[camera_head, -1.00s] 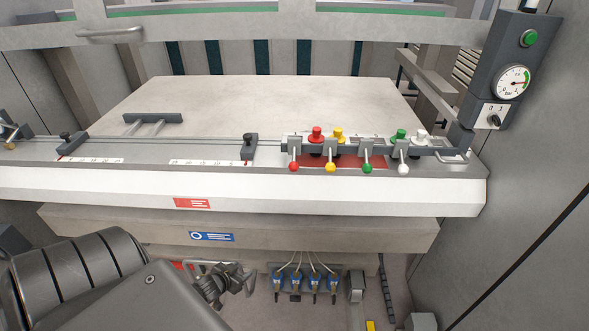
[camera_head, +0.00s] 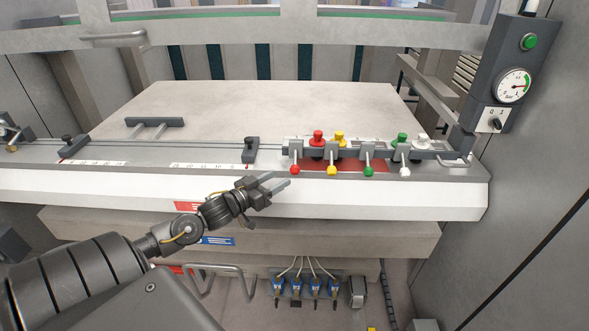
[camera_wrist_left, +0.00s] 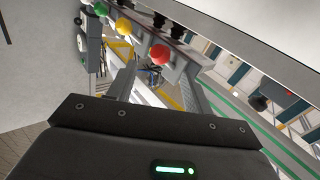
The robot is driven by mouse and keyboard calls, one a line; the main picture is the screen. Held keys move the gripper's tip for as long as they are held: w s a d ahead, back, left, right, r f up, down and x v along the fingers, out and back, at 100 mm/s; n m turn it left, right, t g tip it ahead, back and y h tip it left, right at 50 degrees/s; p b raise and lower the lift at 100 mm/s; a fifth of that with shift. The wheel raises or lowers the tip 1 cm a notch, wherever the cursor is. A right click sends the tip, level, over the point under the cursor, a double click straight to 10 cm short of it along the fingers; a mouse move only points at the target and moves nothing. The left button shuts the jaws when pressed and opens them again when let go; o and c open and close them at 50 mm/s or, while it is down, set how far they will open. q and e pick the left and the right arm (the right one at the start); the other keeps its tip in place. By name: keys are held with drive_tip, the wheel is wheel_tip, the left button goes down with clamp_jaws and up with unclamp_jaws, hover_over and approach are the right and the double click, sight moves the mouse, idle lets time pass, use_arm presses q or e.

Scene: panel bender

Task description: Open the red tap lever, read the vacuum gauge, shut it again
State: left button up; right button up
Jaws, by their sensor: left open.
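The red tap lever (camera_head: 295,169) hangs down with its red ball at the lower end, leftmost in a row with yellow, green and white ones on the panel's front edge. My left gripper (camera_head: 279,184) is open and empty, just below and left of the red ball, apart from it. In the left wrist view the red ball (camera_wrist_left: 160,54) shows ahead, between and beyond the two fingers (camera_wrist_left: 158,85). The round gauge (camera_head: 513,85) is on the dark post at the right; its needle is too small to read surely. My right gripper is not in view.
The yellow lever (camera_head: 331,170) stands close to the right of the red one, with green (camera_head: 368,171) and white (camera_head: 404,171) further right. Coloured knobs stand behind the levers. The pale table top (camera_head: 270,110) is clear.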

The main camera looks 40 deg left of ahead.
sight(295, 169)
use_arm(q)
drive_tip(key=w, duration=0.2)
drive_tip(key=w+p, duration=0.1)
drive_tip(key=w, duration=0.2)
drive_tip(key=w+d, duration=0.1)
drive_tip(key=w, duration=0.2)
drive_tip(key=shift+s, duration=0.1)
drive_tip(key=shift+c, duration=0.2)
clamp_jaws()
